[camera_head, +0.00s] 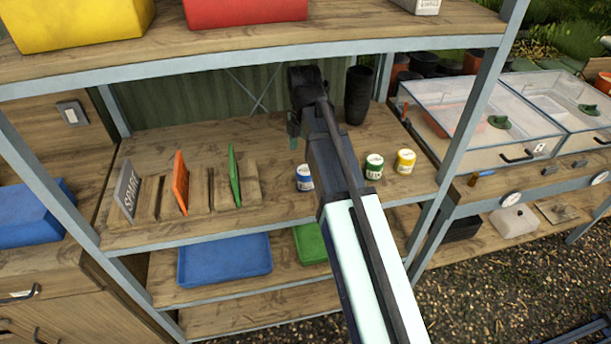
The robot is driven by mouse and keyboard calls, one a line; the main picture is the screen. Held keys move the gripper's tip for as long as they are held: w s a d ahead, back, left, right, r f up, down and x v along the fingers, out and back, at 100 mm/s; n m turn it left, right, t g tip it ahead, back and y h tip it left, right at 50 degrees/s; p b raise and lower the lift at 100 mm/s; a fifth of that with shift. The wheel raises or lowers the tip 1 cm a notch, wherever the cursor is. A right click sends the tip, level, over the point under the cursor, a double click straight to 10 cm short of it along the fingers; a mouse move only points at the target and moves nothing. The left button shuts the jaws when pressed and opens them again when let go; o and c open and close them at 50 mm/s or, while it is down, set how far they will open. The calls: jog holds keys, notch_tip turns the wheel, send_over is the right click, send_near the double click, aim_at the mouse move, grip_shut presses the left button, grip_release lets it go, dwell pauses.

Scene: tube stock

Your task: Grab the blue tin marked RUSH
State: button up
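A small blue tin (304,178) with a white label stands upright on the middle wooden shelf, just left of my arm. Its marking is too small to read. My arm reaches from the lower right up over this shelf. My gripper (294,136) is at the far end of the arm, toward the back of the shelf and beyond the blue tin, apart from it. Only a small dark greenish part of the gripper shows below the wrist. Its fingers are too small and covered to tell their opening.
A green tin (374,166) and a yellow tin (405,161) stand right of my arm. Dark stacked pots (358,95) stand behind. Grey, orange (180,183) and green upright cards stand in wooden holders at left. The upper shelf (250,52) and a metal post (470,110) bound the space.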

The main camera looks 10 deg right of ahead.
aim_at(304, 171)
notch_tip(304, 171, down, 4)
jog(key=shift+f+p, duration=0.25)
jog(key=shift+p, duration=0.2)
jog(key=shift+w+d+f+p, duration=0.1)
jog(key=shift+f+p, duration=0.5)
jog(key=shift+f, duration=0.75)
jog(key=shift+d+f+p, duration=0.1)
jog(key=shift+f+p, duration=0.45)
jog(key=shift+f, duration=0.8)
jog(key=c, duration=1.3)
